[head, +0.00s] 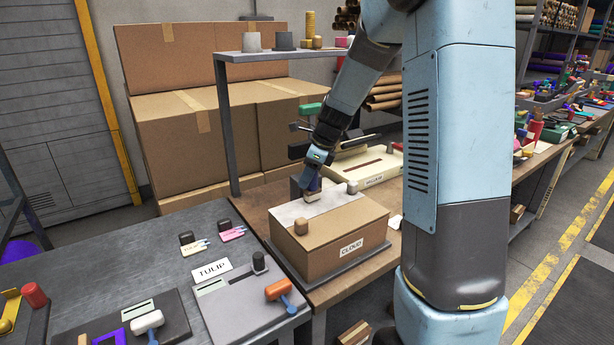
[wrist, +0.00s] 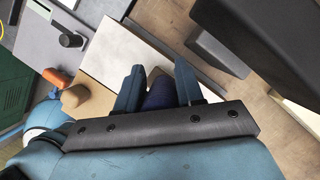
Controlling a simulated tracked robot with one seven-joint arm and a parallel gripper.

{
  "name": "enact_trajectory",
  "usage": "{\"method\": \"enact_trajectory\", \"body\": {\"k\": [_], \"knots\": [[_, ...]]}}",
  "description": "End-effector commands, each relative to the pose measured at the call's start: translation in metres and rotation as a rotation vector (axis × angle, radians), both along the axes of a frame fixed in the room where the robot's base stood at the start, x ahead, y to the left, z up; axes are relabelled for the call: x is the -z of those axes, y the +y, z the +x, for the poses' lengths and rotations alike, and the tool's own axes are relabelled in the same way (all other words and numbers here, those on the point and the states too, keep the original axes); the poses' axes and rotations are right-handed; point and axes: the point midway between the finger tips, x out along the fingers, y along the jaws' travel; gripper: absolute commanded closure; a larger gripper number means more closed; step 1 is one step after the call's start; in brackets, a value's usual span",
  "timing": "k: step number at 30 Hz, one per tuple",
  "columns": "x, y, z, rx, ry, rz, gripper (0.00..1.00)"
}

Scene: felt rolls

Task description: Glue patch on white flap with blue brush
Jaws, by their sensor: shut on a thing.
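My gripper (head: 316,172) reaches down over a cardboard box (head: 335,242) labelled CLOUD. It is shut on the dark blue brush (head: 314,185), whose handle also shows between the two fingers in the wrist view (wrist: 160,94). The brush's pale lower end is at the white flap (head: 290,212) on top of the box; I cannot tell whether it touches. The flap also shows in the wrist view (wrist: 118,52), left of the fingers. I can make out no glue patch on the flap's visible part.
The grey table at left holds a TULIP card (head: 211,270), an orange-handled tool (head: 279,290) and a white-handled tool (head: 147,322). A metal shelf post (head: 227,135) rises behind the box.

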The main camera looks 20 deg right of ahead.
Motion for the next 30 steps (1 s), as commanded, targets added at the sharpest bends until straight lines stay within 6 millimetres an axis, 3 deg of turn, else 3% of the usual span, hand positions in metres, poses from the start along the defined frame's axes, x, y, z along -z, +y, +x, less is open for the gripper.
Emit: {"method": "enact_trajectory", "body": {"k": [17,30], "knots": [[0.004,-0.001,-0.002,0.000,-0.001,0.000,0.94],[0.003,-0.008,-0.024,0.000,0.000,0.000,0.94]]}}
